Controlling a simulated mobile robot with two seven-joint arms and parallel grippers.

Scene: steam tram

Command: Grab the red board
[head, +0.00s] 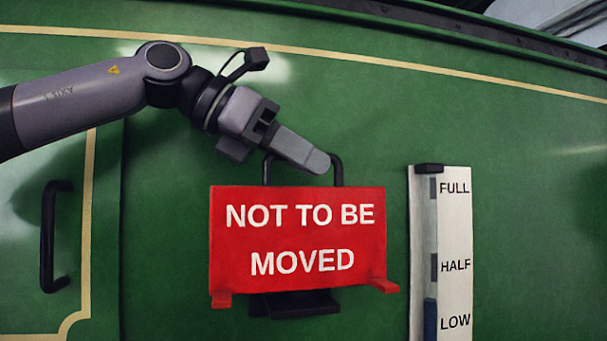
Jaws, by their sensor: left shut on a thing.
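The red board (298,241) carries the white words "NOT TO BE MOVED". It stands upright against the green tram side, with a black handle (338,170) on its top and small red feet at its lower corners. My left gripper (305,160) reaches in from the upper left and is shut on the handle of the red board. The fingers hide part of the handle. Dark parts show just below the board's bottom edge. My right gripper is not in view.
A white level gauge (455,250) marked FULL, HALF and LOW is close to the right of the board. A black door handle (48,237) sticks out at the left. The green wall (540,200) at the far right is bare.

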